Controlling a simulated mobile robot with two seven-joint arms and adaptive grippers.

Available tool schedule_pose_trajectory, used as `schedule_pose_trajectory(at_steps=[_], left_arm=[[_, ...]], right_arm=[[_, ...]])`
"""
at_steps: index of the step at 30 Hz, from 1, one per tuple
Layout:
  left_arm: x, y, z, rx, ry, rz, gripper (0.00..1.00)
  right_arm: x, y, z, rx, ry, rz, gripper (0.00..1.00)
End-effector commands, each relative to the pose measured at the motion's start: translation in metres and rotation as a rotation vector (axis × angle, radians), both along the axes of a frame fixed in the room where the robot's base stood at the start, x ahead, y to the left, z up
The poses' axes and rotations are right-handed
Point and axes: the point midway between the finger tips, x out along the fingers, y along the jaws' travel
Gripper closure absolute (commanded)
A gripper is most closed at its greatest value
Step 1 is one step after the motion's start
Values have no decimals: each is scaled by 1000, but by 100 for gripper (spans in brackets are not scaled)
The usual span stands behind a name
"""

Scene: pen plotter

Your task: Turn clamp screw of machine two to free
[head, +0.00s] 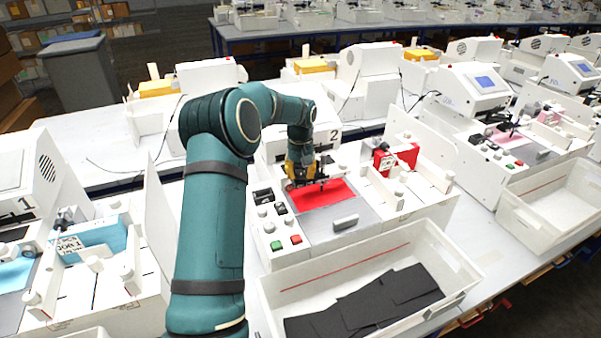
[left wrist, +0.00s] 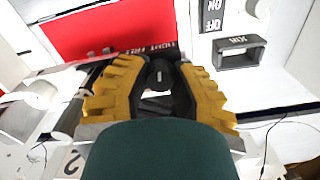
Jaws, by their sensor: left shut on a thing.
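Machine two (head: 345,239), marked with a 2, stands in the middle of the head view with a red sheet (head: 331,194) on its bed. My left gripper (head: 303,180) reaches over the back left of that sheet, at the dark pen carriage. In the left wrist view, its yellow fingers (left wrist: 160,85) are shut on a dark round knob, the clamp screw (left wrist: 160,72). A label beside it seems to read TIGHT and FREE. The screw's exact turn cannot be told. In the head view the gripper hides the screw. My right gripper is not in view.
A white bin (head: 440,262) with black sheets (head: 365,305) stands in front of machine two. Green and red buttons (head: 286,242) sit at its front left. A red block (head: 398,157) is at its right. Machine one (head: 85,245) stands left, another plotter right.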

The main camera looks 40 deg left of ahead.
Motion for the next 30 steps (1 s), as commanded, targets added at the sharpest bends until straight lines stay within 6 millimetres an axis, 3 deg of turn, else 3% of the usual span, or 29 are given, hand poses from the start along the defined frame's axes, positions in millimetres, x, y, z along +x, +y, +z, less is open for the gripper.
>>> schedule_pose_trajectory(at_steps=[30], left_arm=[[0,-2,-1,-1,6,892,100]], right_arm=[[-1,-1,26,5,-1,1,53]])
